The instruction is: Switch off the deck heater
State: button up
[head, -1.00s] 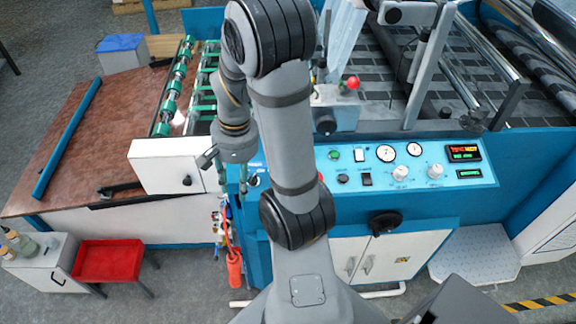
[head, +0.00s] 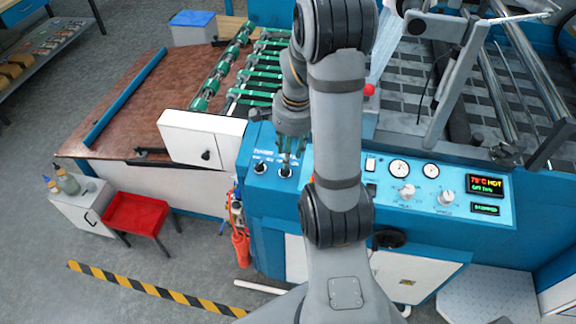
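The blue control panel (head: 335,165) runs along the front of the machine. My gripper (head: 289,160) points down over its left end, just above two black rotary switches, the left one (head: 260,168) and the right one (head: 286,172). Their labels are too small to read surely, and I cannot tell contact or finger opening. Farther right are a white rocker (head: 370,163), two gauges (head: 399,169), a white knob (head: 406,191) and another white knob (head: 446,198). My arm hides the panel's middle.
A white box (head: 203,139) with a black knob stands left of the panel. Green rollers (head: 255,85) lie behind it. A red stool (head: 137,214) and white cabinet (head: 82,207) stand on the floor at left. A red ball-topped lever (head: 369,89) rises behind the panel.

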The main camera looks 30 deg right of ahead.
aim_at(285, 173)
jog(key=f, duration=0.5)
jog(key=shift+w+a+f, duration=0.3)
jog(key=shift+w+f, duration=0.05)
jog(key=shift+d+f, duration=0.1)
jog(key=shift+f, duration=0.3)
jog(key=shift+c, duration=1.3)
grip_shut()
